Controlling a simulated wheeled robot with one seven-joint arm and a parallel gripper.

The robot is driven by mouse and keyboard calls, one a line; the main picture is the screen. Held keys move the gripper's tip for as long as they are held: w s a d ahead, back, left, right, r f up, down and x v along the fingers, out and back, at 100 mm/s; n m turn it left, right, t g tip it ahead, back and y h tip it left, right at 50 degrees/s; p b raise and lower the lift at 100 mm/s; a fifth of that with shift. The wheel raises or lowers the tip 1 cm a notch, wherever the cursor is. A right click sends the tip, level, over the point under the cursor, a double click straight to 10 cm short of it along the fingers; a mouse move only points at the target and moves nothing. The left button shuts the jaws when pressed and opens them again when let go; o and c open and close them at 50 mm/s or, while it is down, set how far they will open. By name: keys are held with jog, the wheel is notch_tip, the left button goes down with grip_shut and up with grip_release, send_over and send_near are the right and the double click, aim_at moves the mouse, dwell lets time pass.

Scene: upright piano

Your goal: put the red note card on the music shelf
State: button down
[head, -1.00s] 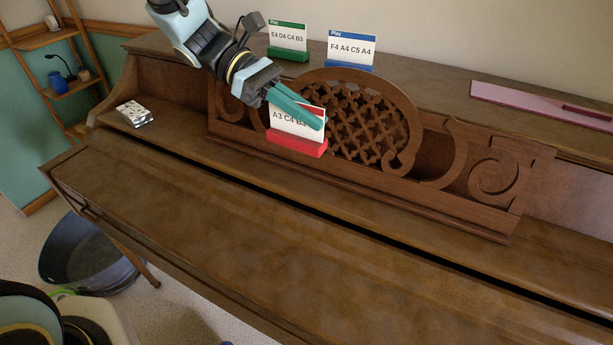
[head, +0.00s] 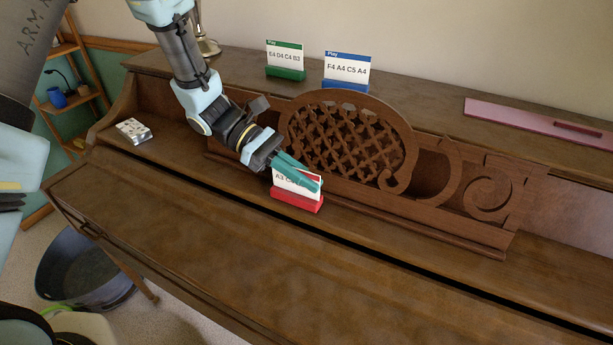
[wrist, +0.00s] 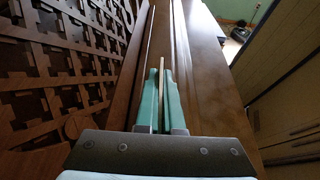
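The red note card (head: 297,201), a white card in a red base, is upright in front of the carved music desk in the head view. My gripper (head: 316,184) has its teal fingers around the card's upper part, covering much of its text. In the wrist view the card's thin edge (wrist: 161,90) lies between the two fingers, which are closed on it. The music shelf (head: 400,222) is the wooden ledge along the foot of the carved desk. The base is low, close to this ledge; I cannot tell whether it touches.
A green card (head: 285,62) and a blue card (head: 347,72) stand on the piano top. A pink strip (head: 530,120) lies at the right. A small patterned box (head: 133,131) sits left of the music desk. The closed lid (head: 260,245) in front is clear.

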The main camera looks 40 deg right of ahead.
jog(key=shift+f, duration=0.1)
jog(key=c, duration=1.1)
grip_release()
jog(key=shift+o, duration=0.2)
jog(key=b+v, duration=0.2)
jog(key=v, duration=1)
jog(key=w+a+m+t+y, duration=0.1)
jog(key=w+a+t, duration=0.2)
jog(key=a, duration=0.9)
jog(key=w+a+m+t+y, duration=0.1)
jog(key=w+a+t, duration=0.3)
jog(key=a, duration=0.8)
jog(key=w+a+f+m+t+y, duration=0.1)
jog(key=w+a+m+t+y, duration=0.1)
jog(key=a+t, duration=0.5)
jog(key=w+a, duration=0.1)
jog(key=a, duration=0.4)
jog(key=shift+w+a+m, duration=0.15)
jog(key=shift+w+m, duration=0.1)
jog(key=shift+m, duration=0.15)
jog(key=shift+f, duration=0.1)
